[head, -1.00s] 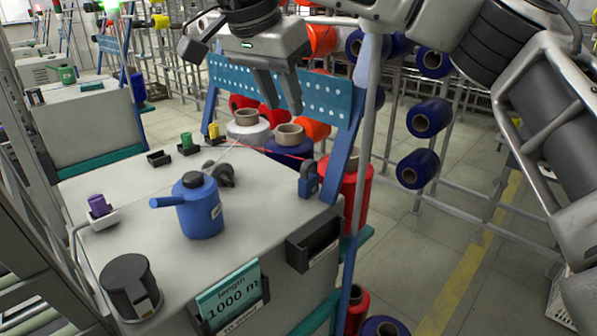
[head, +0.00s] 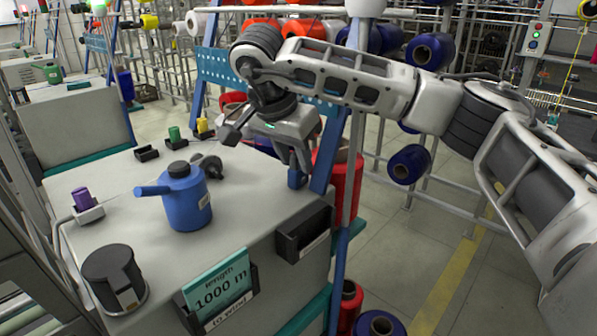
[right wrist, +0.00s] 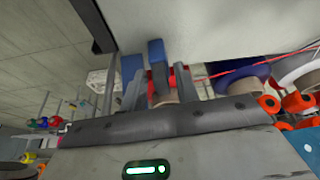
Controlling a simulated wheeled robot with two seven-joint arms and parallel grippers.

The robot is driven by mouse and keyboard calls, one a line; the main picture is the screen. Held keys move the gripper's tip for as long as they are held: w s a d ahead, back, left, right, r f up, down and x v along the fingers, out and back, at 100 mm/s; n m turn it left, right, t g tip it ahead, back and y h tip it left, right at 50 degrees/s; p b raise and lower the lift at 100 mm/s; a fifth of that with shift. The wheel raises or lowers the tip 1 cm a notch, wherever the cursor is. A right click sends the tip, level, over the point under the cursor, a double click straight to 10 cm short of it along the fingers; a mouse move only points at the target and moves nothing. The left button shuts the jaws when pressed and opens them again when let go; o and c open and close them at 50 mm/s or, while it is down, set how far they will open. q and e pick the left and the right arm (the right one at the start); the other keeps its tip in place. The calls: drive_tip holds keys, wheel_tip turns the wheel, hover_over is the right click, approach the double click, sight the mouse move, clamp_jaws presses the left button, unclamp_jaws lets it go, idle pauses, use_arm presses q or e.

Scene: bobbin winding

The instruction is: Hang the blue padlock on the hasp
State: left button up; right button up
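The blue padlock (head: 294,179) stands on the grey table top near its back right corner. Its upper part is hidden by my right gripper in the head view. My right gripper (head: 294,165) points down over the padlock, with a finger on either side. In the right wrist view the padlock (right wrist: 157,54) shows between the two fingers (right wrist: 157,88), its dark shackle toward the gripper. The fingers look apart, with narrow gaps beside the padlock. I cannot make out the hasp. My left gripper is not in view.
A blue can (head: 188,205) stands mid-table, with a dark round container (head: 113,277) at the front left. A blue frame post (head: 328,150) and a red spool (head: 348,185) stand close to the right gripper. A black bin (head: 304,234) hangs on the table's side.

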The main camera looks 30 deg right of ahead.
drive_tip(key=shift+f, duration=0.2)
clamp_jaws()
drive_tip(key=shift+r, duration=0.15)
